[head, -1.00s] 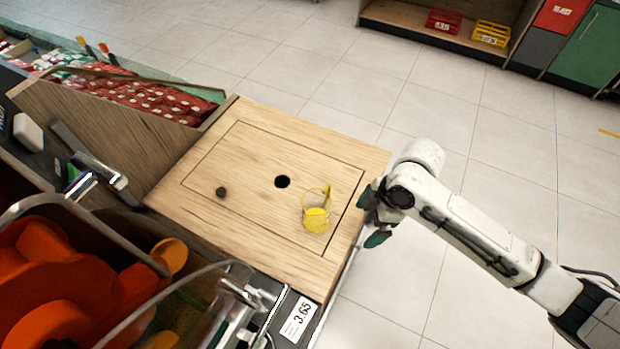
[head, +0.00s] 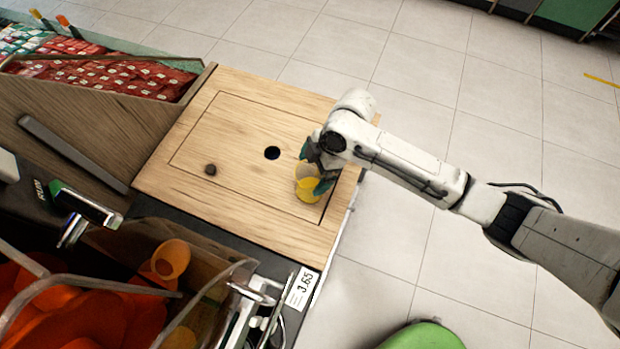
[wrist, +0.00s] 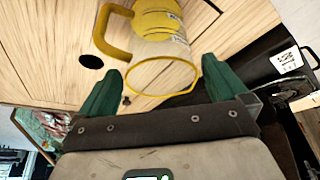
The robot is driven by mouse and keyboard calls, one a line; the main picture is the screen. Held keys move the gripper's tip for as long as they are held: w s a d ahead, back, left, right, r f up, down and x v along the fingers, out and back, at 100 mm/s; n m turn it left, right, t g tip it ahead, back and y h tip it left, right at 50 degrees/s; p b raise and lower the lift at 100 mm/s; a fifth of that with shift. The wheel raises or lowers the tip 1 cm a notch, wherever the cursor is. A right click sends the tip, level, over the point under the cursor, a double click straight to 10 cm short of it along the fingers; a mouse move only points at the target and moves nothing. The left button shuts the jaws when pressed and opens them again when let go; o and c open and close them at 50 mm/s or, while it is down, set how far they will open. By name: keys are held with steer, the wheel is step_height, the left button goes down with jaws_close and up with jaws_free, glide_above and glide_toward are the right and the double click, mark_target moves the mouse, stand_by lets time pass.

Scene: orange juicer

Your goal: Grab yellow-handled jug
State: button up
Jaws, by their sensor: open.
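The jug (head: 308,190) has a clear body with a yellow base, rim and handle. It is on the wooden counter top, near the right edge in the head view. My gripper (head: 313,170) is open right at the jug and partly covers it. In the wrist view the jug (wrist: 163,45) lies ahead of the gripper (wrist: 160,82), its rim between the two green fingertips. Its yellow handle (wrist: 112,30) sticks out to the left. I cannot tell whether either finger touches the jug.
The wooden counter (head: 235,110) has a dark round hole (head: 272,153) and a small dark knob (head: 210,169). The juicer with oranges (head: 120,300) is at the lower left. A crate of red packets (head: 110,80) is at the upper left. Open floor lies to the right.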

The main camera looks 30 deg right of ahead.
steer(key=shift+x, duration=1.75)
steer(key=shift+a, duration=0.1)
steer(key=c, duration=0.9)
steer(key=shift+r, duration=0.1)
